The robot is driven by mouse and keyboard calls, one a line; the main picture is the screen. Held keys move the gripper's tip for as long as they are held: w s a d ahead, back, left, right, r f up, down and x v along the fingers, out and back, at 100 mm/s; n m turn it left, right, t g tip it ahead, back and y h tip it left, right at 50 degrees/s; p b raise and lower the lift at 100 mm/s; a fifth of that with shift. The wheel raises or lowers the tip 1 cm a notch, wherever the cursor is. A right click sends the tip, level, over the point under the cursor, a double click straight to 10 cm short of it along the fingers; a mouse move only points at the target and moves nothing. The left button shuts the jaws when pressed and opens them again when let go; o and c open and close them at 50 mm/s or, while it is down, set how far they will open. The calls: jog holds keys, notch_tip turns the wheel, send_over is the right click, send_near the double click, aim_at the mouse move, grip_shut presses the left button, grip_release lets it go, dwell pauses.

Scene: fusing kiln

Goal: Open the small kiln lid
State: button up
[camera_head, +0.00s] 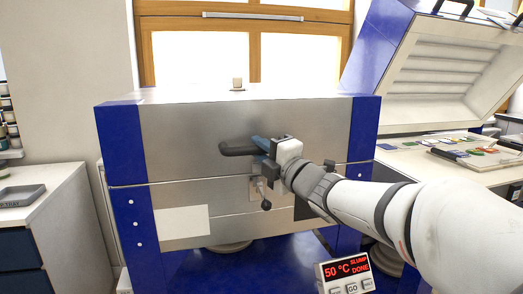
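The small kiln (170,190) stands in front of me, a steel box with blue corner posts. Its lid (185,130) is down, with a closed seam along the front. A dark bar handle (234,149) sticks out from the lid's front. My gripper (262,145) is at the handle, its blue finger against or around the bar's middle. The gripper body hides part of the bar, so I cannot see whether the fingers are closed on it. A latch with a black knob (266,204) hangs below, at the seam.
A small control box (345,272) reads "50 °C SLUMP DONE". A small post (237,84) stands on the lid top. A white cabinet (40,205) is at the left.

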grip_shut()
